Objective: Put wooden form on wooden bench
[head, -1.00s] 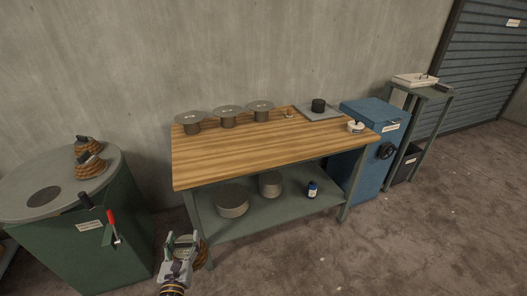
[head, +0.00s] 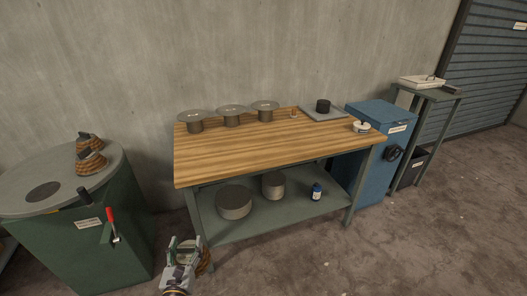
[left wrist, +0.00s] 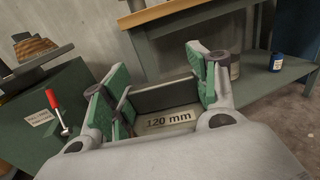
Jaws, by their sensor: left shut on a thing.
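My left gripper (head: 184,253) is at the bottom of the head view, low in front of the bench's left front leg. It is shut on a wooden form (head: 203,255), whose brown ringed side shows just right of the fingers. In the left wrist view, the green-padded fingers (left wrist: 160,95) close on its dark grip, beside a "120 mm" label (left wrist: 168,120). The wooden bench (head: 270,152) has a striped wood top, above and to the right of the gripper. The held form is apart from the bench top. My right gripper is not in view.
More wooden forms (head: 90,161) sit on the green cabinet (head: 75,235) at left, with a red-handled tool (head: 111,219) on its side. The bench's middle and front are clear.

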